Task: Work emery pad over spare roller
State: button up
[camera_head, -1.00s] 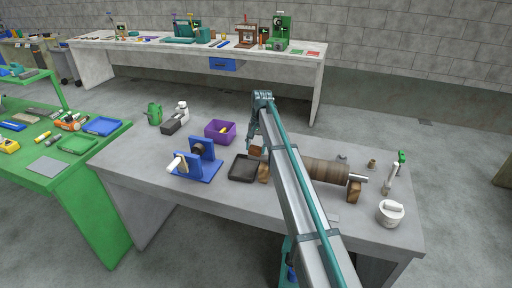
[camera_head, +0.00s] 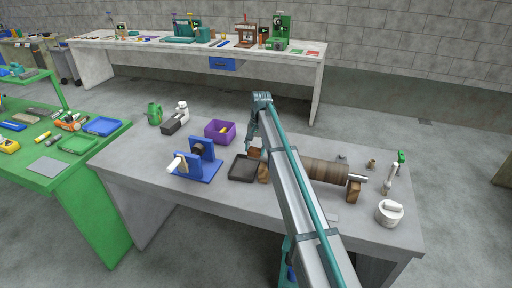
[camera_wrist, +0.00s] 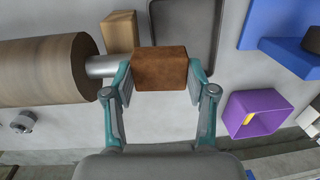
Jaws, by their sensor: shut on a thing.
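The emery pad is a rust-brown block (camera_wrist: 161,68). My gripper (camera_wrist: 160,76) is shut on it, one finger on each side. The pad also shows in the head view (camera_head: 254,154), near the roller's left end. The spare roller is a brown cylinder with grey end shafts (camera_head: 326,172), lying on wooden blocks. In the wrist view the roller (camera_wrist: 42,70) is left of the pad, its shaft end close beside it. The pad looks apart from the roller's brown surface. My arm hides part of the roller in the head view.
A dark tray (camera_head: 243,168) and a wooden support block (camera_head: 264,174) are close by. A purple bin (camera_head: 220,138) and a blue stand (camera_head: 207,171) are to the left. A white mortar (camera_head: 390,217) is at right. The bench's front left is clear.

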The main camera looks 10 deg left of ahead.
jog(key=shift+w+d, duration=0.2)
jog(key=shift+w, duration=0.95)
jog(key=shift+s+a+f, duration=0.1)
jog(key=shift+s+a, duration=0.1)
jog(key=shift+s, duration=1)
jog(key=shift+w+d+p, duration=0.2)
jog(key=shift+w+p, duration=0.1)
jog(key=shift+w, duration=0.9)
jog(key=shift+s, duration=0.65)
jog(key=shift+a, duration=0.1)
jog(key=shift+r+p, duration=1.7)
jog(key=shift+r, duration=1.8)
jog(key=shift+w, duration=0.1)
